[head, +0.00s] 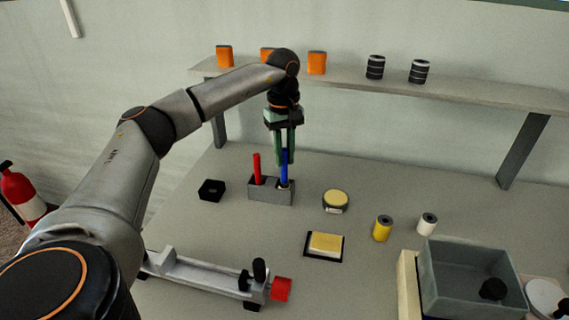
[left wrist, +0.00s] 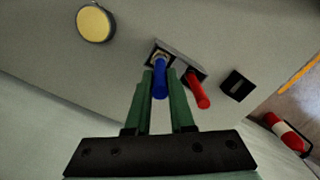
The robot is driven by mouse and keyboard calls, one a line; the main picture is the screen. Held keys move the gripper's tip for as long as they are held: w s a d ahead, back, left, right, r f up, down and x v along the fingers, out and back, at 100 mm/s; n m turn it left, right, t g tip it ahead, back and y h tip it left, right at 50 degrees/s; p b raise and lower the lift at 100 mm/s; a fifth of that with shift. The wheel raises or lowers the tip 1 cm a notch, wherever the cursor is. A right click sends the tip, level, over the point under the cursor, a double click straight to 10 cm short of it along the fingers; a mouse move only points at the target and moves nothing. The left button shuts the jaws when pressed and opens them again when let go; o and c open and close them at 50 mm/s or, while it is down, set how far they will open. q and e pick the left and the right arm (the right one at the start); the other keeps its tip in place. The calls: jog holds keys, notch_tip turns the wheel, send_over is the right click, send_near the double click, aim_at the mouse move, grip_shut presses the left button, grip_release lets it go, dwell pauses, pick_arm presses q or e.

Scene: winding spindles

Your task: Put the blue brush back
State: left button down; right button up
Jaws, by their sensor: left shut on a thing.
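The blue brush (head: 284,172) stands upright at the right slot of a grey two-slot holder (head: 262,195) on the table. Its lower end is at the slot opening; I cannot tell how deep it sits. My left gripper (head: 285,158) points straight down and is shut on the brush's blue handle. In the left wrist view the blue handle (left wrist: 160,82) shows between the green fingers, over the holder's slot. A red brush (head: 257,168) stands in the left slot. My right gripper is not in view.
A small black box (head: 211,190) lies left of the holder and a round yellow-topped tin (head: 336,200) lies right. A yellow pad (head: 325,244), yellow spool (head: 382,228), white spool (head: 427,223), grey bin (head: 472,290) and winding fixture (head: 208,275) stand nearer. A shelf (head: 450,90) runs behind.

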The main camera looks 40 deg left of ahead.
pick_arm(q)
jog(key=shift+f, duration=1.25)
jog(key=shift+f, duration=0.15)
jog(key=c, duration=0.8)
grip_release()
jog(key=r, duration=1.2)
jog(key=shift+w+a+r, duration=0.1)
jog(key=shift+a+r, duration=0.1)
jog(key=shift+a, duration=0.05)
